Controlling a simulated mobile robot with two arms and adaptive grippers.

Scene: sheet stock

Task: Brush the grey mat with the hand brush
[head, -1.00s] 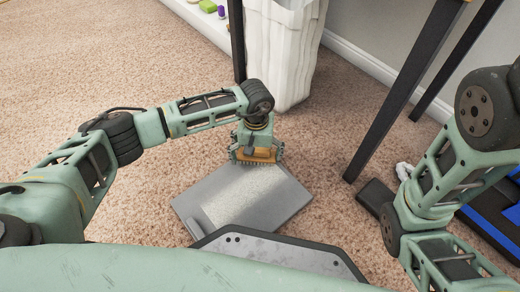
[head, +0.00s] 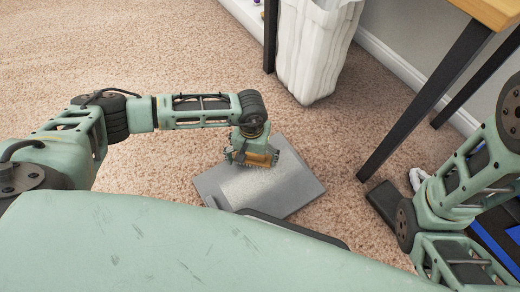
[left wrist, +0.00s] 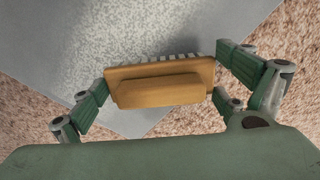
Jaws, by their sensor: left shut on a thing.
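The grey mat (head: 297,188) lies flat on the carpet in front of my body, with a pale speckled patch (head: 250,185) on it. The hand brush (head: 262,159) has a wooden block and pale bristles. My left gripper (head: 250,158) is shut on it over the far part of the mat. In the left wrist view the brush (left wrist: 160,83) sits between the two green fingers, its bristles towards the mat (left wrist: 40,85). I cannot tell whether the bristles touch the mat. My right arm shows at the right, but its gripper is not in view.
A white bin (head: 318,50) stands beyond the mat. A table with dark legs (head: 425,100) stands at the right. A dark object (head: 384,203) lies on the floor near my right arm. Carpet left of the mat is clear.

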